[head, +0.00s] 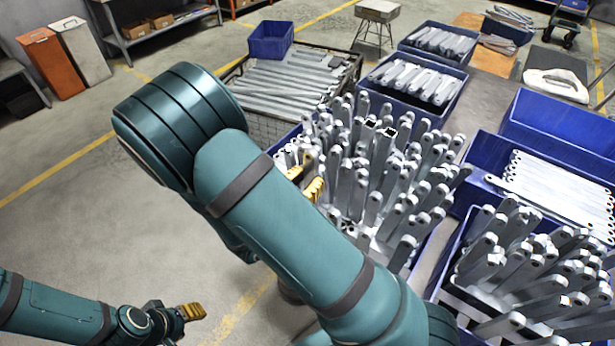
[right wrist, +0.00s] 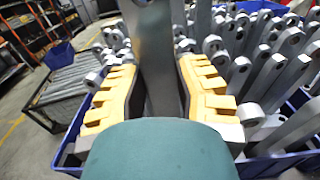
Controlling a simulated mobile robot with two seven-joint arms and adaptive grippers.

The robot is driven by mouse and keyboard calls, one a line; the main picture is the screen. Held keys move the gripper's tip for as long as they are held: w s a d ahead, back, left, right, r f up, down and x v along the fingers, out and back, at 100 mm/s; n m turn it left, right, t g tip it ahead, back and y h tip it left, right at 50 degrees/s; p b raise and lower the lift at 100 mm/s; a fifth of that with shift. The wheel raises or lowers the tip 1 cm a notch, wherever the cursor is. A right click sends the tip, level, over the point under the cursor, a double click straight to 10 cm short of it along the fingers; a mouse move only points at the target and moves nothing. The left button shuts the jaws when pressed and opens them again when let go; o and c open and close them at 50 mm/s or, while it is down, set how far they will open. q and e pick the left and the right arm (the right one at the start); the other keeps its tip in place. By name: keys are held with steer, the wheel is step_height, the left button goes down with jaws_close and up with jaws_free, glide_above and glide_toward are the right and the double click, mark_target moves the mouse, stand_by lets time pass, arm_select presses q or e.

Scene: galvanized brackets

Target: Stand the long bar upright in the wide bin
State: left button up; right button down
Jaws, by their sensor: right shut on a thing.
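My right gripper (head: 307,181) is at the left side of a blue bin (head: 432,245) packed with upright grey metal bars; this seems to be the wide bin. In the right wrist view its yellow fingers (right wrist: 157,80) are shut on a flat grey bar (right wrist: 155,45), likely the long bar. The bar stands roughly upright between the fingers, and its top runs out of the picture. Its lower end is hidden, so I cannot tell whether it touches the bin floor. My left gripper (head: 188,312) is low at the left, over open floor, its opening unclear.
Several bars crowd the bin around my right gripper. Another blue bin (head: 447,262) of bars stands at the lower right, and a blue crate (head: 556,122) lies behind it. A mesh crate (head: 268,128) of flat bars is at the back. The floor at left is clear.

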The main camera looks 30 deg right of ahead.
step_height(320, 180, down, 7)
steer(key=b, duration=0.4)
steer(key=shift+b, duration=0.3)
steer(key=shift+r, duration=0.1)
stand_by(0.5)
steer(key=c, duration=0.7)
jaws_free()
steer(key=v, duration=1.2)
